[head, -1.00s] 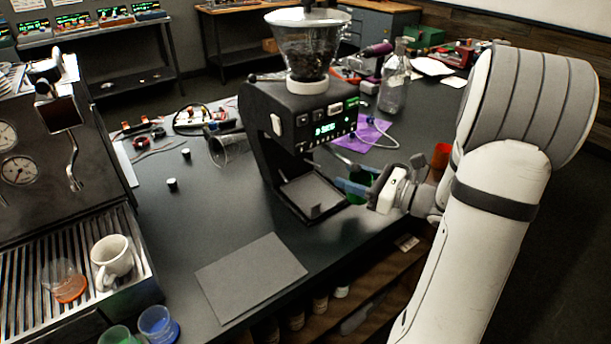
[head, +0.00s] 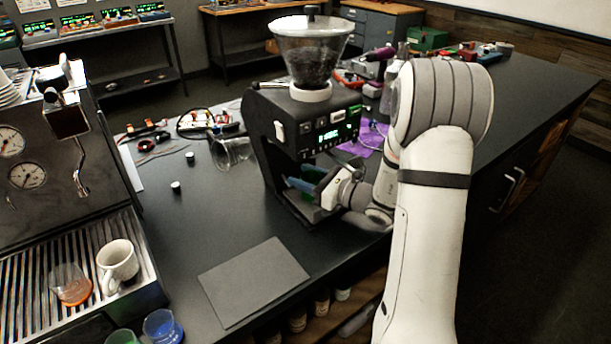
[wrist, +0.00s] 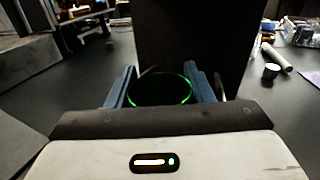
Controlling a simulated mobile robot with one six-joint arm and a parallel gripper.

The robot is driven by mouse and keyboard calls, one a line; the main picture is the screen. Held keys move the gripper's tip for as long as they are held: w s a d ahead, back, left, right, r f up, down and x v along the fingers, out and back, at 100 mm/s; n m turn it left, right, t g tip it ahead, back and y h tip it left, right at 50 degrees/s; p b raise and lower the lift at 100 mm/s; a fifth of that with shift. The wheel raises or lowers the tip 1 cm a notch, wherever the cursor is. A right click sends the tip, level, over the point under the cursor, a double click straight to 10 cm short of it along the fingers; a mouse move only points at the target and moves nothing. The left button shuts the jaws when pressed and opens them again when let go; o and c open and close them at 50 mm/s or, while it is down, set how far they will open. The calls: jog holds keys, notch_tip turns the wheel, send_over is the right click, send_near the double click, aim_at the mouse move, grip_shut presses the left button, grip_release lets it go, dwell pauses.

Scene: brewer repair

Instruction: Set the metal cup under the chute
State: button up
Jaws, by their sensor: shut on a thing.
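My gripper (head: 303,188) is inside the open bay of the black grinder (head: 290,125), below its lit front panel. In the wrist view its blue fingers (wrist: 160,85) are shut on a round cup with a bright green rim (wrist: 161,92). The cup looks upright, with a dark inside; I cannot tell whether it is metal. A dark upright panel (wrist: 195,40) stands just beyond it. The chute itself is hidden, and in the head view my wrist and the grinder mostly hide the cup. I cannot tell whether the cup touches the grinder's base.
A clear vessel (head: 232,152) lies behind the grinder's left side. A grey mat (head: 253,280) lies in front. An espresso machine (head: 60,200) with a white mug (head: 117,262) stands at left. A bottle (head: 391,85) stands behind my arm. The counter between machine and grinder is mostly clear.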

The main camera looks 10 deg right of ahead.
jog(key=shift+r, duration=0.1)
jog(key=o, duration=1.1)
jog(key=shift+c, duration=0.2)
